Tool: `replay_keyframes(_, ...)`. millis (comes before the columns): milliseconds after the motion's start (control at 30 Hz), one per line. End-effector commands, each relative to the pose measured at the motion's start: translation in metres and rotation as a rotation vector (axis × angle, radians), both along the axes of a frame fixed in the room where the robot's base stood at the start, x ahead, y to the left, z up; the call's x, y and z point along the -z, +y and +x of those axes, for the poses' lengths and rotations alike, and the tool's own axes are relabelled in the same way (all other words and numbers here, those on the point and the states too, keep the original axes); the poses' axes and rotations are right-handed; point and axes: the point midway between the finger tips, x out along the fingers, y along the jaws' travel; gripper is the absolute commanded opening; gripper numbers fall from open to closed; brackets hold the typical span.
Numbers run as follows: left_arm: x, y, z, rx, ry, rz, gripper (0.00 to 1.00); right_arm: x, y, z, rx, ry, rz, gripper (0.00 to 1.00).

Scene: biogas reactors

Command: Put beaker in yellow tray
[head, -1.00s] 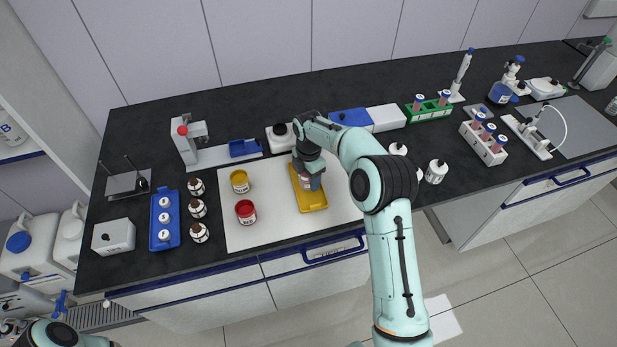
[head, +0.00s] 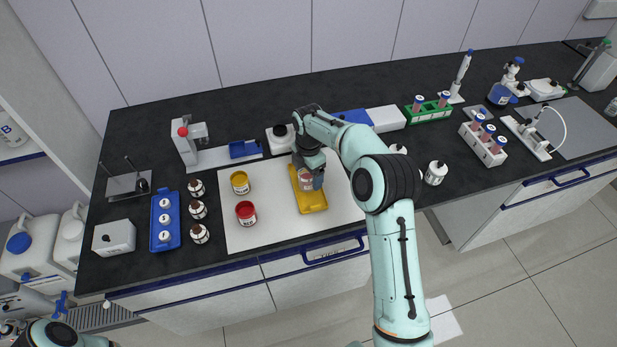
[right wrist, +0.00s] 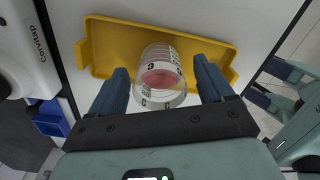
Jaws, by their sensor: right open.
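The yellow tray (head: 313,201) lies on the white mat at the middle of the bench; it also shows in the right wrist view (right wrist: 215,50). The beaker (right wrist: 160,77) is clear with printed marks and a pinkish content, and appears within the tray's outline. In the head view the beaker (head: 306,184) is partly hidden by my right gripper. My right gripper (right wrist: 168,82) is open, with one blue finger on each side of the beaker and a visible gap to each. My left gripper is out of view; only a bit of that arm shows at the lower left.
A yellow-labelled jar (head: 240,182) and a red jar (head: 246,212) stand on the white mat (head: 275,215) left of the tray. A bottle with a black cap (head: 280,138) stands behind. Several small bottles and a blue rack (head: 165,220) are further left.

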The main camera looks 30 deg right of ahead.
Motion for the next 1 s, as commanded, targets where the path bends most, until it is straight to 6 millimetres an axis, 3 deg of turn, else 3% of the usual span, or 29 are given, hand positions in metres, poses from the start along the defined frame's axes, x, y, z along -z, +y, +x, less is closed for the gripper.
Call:
replay_keyframes(33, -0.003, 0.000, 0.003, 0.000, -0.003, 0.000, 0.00, -0.016, 0.000, 0.002, 0.000, -0.008, 0.000, 0.81)
replay_keyframes(200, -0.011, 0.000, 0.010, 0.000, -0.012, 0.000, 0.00, -0.054, 0.000, 0.002, -0.001, -0.007, 0.000, 0.81)
replay_keyframes(400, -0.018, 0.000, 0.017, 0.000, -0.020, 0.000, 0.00, -0.086, 0.000, 0.002, -0.001, -0.004, 0.000, 0.81)
replay_keyframes(600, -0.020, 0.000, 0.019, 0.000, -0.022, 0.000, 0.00, -0.096, 0.000, 0.001, -0.001, -0.002, 0.000, 0.81)
replay_keyframes(1000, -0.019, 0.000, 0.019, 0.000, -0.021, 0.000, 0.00, -0.096, 0.000, 0.000, -0.001, -0.001, 0.000, 0.81)
